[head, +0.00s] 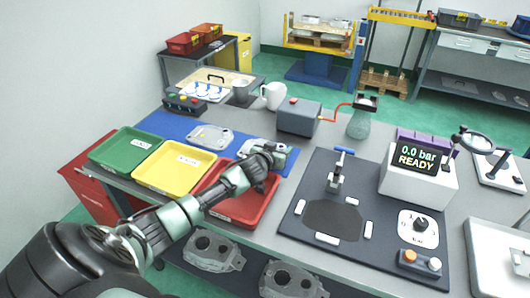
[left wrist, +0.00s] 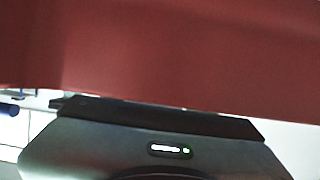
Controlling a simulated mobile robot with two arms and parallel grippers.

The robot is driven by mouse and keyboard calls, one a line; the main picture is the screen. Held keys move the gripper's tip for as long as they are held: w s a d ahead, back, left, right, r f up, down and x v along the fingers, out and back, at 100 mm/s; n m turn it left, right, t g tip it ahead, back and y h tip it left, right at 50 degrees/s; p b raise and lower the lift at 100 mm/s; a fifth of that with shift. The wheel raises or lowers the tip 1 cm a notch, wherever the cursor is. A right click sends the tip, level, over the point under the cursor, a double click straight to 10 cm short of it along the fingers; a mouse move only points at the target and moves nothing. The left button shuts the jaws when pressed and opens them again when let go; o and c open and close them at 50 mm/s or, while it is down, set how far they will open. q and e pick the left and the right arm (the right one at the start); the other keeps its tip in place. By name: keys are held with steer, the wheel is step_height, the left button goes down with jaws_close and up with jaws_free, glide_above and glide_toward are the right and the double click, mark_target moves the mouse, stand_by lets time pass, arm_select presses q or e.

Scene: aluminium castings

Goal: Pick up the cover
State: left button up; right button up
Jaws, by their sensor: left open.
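A flat light-grey cast plate with rounded edges, which looks like the cover (head: 210,137), lies on the blue mat behind the trays. A second grey cast part (head: 255,146) sits further right on the mat, partly hidden by my left gripper (head: 273,154). My left arm reaches in from the left over the red tray (head: 240,215). Its gripper is open beside that second part; I cannot tell whether they touch. My right gripper is not in view.
A green tray (head: 125,148) and a yellow tray (head: 174,168) stand left of the red one. A grey box (head: 298,118) and a white mug (head: 272,95) stand behind. A dark test plate (head: 300,222) with a clamp and a pressure display (head: 417,160) fill the right.

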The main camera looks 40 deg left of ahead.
arm_select(q)
steer(key=shift+w+a+f, duration=0.1)
steer(key=shift+w+f, duration=0.05)
steer(key=shift+w, duration=0.1)
jaws_close()
steer(key=shift+r, duration=0.25)
